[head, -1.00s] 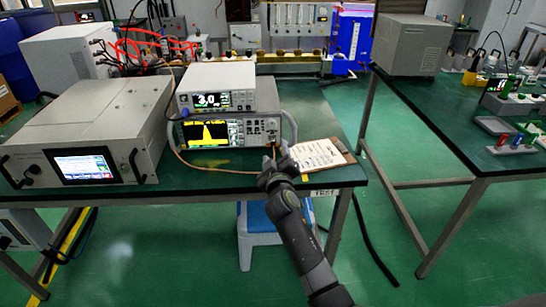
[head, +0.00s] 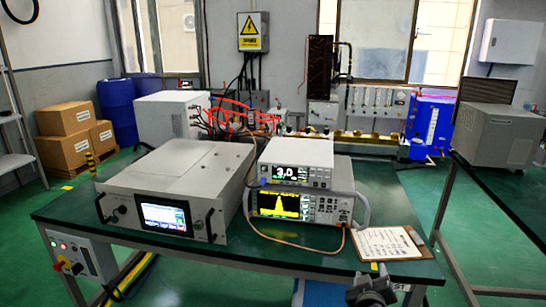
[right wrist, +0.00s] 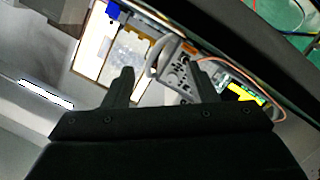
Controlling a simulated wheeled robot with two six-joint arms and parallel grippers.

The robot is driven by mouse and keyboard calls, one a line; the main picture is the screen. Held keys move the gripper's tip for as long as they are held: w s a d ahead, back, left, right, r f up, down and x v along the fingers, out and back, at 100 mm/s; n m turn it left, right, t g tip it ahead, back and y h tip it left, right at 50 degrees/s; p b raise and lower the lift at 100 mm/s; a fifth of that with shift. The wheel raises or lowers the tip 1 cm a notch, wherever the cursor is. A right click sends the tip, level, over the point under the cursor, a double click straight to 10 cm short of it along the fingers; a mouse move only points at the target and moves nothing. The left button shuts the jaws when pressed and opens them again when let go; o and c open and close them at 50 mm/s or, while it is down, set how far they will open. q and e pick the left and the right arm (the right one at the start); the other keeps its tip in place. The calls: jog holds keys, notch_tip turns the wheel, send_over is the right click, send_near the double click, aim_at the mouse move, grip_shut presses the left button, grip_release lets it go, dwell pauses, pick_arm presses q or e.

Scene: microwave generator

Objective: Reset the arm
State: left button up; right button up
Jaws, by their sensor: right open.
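My right gripper (head: 371,288) is at the bottom edge of the head view, in front of the table's front edge, below the clipboard. In the right wrist view its two fingers (right wrist: 164,88) stand apart with nothing held between them. Beyond them that view shows part of the spectrum analyzer (right wrist: 183,72), tilted, and the orange cable (right wrist: 232,70). My left gripper is not in view.
The green table (head: 215,252) carries a large grey generator (head: 180,180), a white meter (head: 297,160), the analyzer (head: 318,207) with a yellow trace, and a clipboard (head: 385,243). A second table (head: 510,200) stands to the right, with floor between.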

jog(key=s+d+f+m+g, duration=0.1)
jog(key=s+d+f+g, duration=0.15)
jog(key=s, duration=0.45)
jog(key=s+d+f+m+g, duration=0.1)
jog(key=s+f+g, duration=0.1)
jog(key=s+f, duration=0.35)
jog(key=s+d+f+m+g, duration=0.1)
jog(key=s+d+g, duration=0.1)
jog(key=s, duration=0.6)
jog(key=s+a+g+y, duration=0.3)
jog(key=s+g+y, duration=0.15)
jog(key=s, duration=1.55)
notch_tip(320, 180, down, 22)
jog(key=d+g+p, duration=0.1)
jog(key=p, duration=0.1)
jog(key=s+a+f+g+p, duration=0.1)
jog(key=s+f, duration=1.3)
jog(key=f, duration=0.1)
jog(key=shift+s+f+g+p, duration=0.3)
jog(key=shift+s+p, duration=0.05)
